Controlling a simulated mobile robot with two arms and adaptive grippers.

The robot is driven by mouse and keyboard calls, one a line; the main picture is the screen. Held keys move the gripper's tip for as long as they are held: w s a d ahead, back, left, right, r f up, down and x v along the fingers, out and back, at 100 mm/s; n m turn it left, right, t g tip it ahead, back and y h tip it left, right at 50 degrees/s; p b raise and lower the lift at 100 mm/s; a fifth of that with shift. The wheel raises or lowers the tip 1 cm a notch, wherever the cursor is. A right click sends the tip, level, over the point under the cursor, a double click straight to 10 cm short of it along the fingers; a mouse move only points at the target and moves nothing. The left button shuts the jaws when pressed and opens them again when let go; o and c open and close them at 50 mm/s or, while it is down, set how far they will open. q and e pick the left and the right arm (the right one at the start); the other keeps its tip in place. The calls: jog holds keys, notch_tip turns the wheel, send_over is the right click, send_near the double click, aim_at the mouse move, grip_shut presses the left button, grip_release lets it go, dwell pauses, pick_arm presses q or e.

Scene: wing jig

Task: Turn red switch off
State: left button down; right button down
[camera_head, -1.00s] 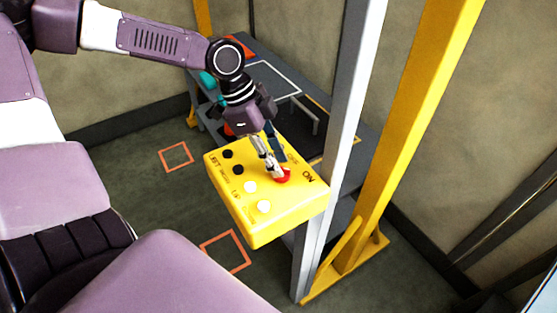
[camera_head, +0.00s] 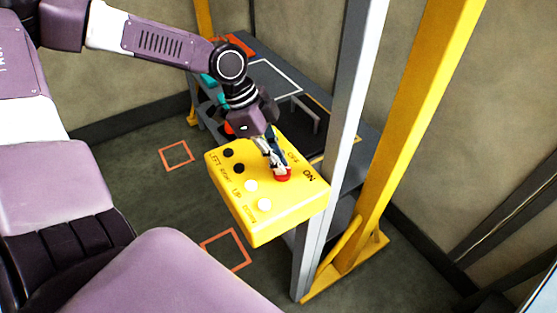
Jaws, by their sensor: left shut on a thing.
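The red switch (camera_head: 283,175) sits on the top face of a yellow control box (camera_head: 235,207), near its right side, between the printed words OFF and ON. My left gripper (camera_head: 277,168) reaches down from above and is shut on the red switch. Its fingers hide part of the switch, so its exact angle is hard to tell. Two black buttons (camera_head: 239,168) and two white buttons (camera_head: 264,205) are on the left part of the box. My right gripper is not in view.
A grey post (camera_head: 340,130) and a yellow frame (camera_head: 415,120) stand just right of the box. A dark workbench (camera_head: 268,82) is behind it. Orange squares (camera_head: 177,156) mark the floor, which is clear to the left.

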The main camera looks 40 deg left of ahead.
pick_arm(q)
jog(key=shift+n, duration=0.3)
jog(key=n+t+b, duration=0.1)
jog(key=n, duration=0.1)
jog(key=shift+s+d+n+y, duration=0.1)
jog(key=shift+n+y, duration=0.2)
jog(key=shift+n, duration=0.1)
jog(key=n+b, duration=0.1)
jog(key=n+t+y+b, duration=0.1)
jog(key=n, duration=0.1)
jog(key=shift+s+d+f+n, duration=0.1)
jog(key=shift+f+n, duration=0.1)
jog(key=shift+n, duration=0.1)
jog(key=n+b, duration=0.2)
jog(key=n+y+b, duration=0.1)
jog(key=n+b, duration=0.1)
jog(key=n+y+b, duration=0.1)
jog(key=n+b, duration=0.1)
jog(key=shift+d+t, duration=0.25)
jog(key=shift+t, duration=0.15)
jog(key=shift+d+r+n+y+b, duration=0.1)
jog(key=shift+n+y+b, duration=0.55)
jog(key=shift+n, duration=0.55)
jog(key=shift+d+r+n+y+b, duration=0.1)
jog(key=shift+n+y+b, duration=0.5)
jog(key=shift+n, duration=0.6)
jog(key=shift+g, duration=0.3)
